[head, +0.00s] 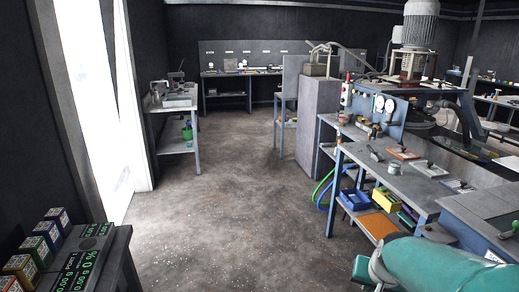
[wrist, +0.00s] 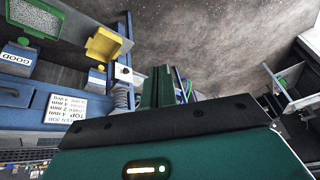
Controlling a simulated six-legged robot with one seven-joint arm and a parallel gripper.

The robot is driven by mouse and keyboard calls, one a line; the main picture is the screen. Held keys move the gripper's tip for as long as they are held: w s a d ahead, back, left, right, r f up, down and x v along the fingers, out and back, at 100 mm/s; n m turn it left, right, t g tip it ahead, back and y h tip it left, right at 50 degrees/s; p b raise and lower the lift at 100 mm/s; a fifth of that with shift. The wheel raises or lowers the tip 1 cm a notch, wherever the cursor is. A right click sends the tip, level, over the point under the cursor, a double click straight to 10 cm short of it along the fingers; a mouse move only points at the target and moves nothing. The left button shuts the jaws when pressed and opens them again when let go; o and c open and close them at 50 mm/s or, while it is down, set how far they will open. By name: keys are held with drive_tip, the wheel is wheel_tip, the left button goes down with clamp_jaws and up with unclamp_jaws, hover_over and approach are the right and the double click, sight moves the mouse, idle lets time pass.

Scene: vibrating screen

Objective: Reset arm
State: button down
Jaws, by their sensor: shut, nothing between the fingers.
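My gripper (wrist: 160,84) shows in the wrist view, where its dark green fingers stand together beyond the black edge of the wrist housing. It is shut and empty. The fingers stand over a view of the floor and a blue bench (wrist: 20,95), seen tilted. In the head view a teal part of my arm reaches in at the bottom right, beside the workbench (head: 400,180). My gripper is out of sight in the head view.
A yellow bin (wrist: 104,45) and a white printed sign (wrist: 68,107) are on the blue bench side. The concrete floor (head: 220,200) is open through the middle. A side table (head: 172,104) stands back left. A scale display (head: 85,258) and several small boxes are front left.

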drive_tip(key=s+a+r+n+y, duration=0.1)
drive_tip(key=s+a+r+n, duration=0.4)
drive_tip(key=s+a+r, duration=0.4)
drive_tip(key=s+a, duration=0.3)
drive_tip(key=a, duration=0.1)
drive_tip(key=shift+s+t, duration=0.15)
drive_tip(key=shift+t, duration=0.25)
drive_tip(key=shift+d, duration=0.2)
